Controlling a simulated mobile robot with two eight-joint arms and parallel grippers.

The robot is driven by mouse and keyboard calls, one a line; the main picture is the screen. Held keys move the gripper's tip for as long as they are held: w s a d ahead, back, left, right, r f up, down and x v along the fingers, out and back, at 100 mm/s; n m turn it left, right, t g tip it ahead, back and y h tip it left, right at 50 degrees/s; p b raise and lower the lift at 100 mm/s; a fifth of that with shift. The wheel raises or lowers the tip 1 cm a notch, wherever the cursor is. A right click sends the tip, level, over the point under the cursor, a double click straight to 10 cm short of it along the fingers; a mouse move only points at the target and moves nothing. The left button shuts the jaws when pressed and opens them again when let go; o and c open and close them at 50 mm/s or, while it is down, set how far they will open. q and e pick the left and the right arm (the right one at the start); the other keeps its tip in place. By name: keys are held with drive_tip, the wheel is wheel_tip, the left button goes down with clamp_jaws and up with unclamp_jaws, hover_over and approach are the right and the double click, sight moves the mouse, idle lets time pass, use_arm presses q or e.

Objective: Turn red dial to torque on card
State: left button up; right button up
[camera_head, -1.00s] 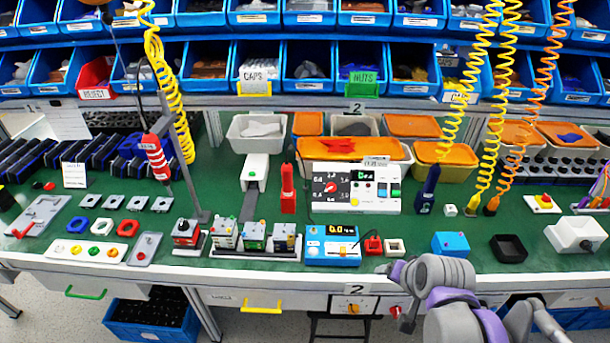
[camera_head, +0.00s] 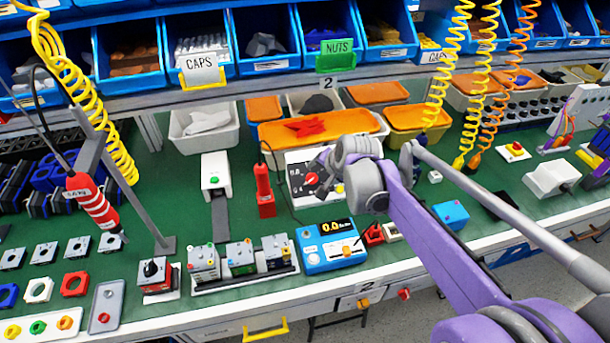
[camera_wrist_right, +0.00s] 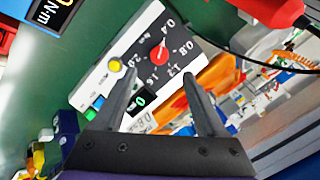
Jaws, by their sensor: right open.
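The red dial (camera_wrist_right: 159,54) sits on the face of a white control box (camera_wrist_right: 140,38), ringed by printed numbers such as 0.4 and 0.8. Its exact setting is too small to tell. In the head view the dial (camera_head: 311,178) shows beside my right gripper (camera_head: 322,170), which covers much of the box (camera_head: 296,160). In the right wrist view my right gripper (camera_wrist_right: 160,80) is open and empty, its fingertips short of the dial with a gap between them. My left gripper is not in view.
A red handheld tool (camera_head: 264,190) stands left of the box, with its cable near it. A blue meter (camera_head: 330,247) stands in front. Yellow coiled hoses (camera_head: 437,75) hang to the right. Orange-lidded bins (camera_head: 375,92) stand behind.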

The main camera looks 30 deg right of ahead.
sight(312, 179)
drive_tip(key=x, duration=0.9)
drive_tip(key=shift+w+f+b, duration=0.15)
drive_tip(key=shift+f+b, duration=0.05)
drive_tip(key=shift+b, duration=0.15)
clamp_jaws()
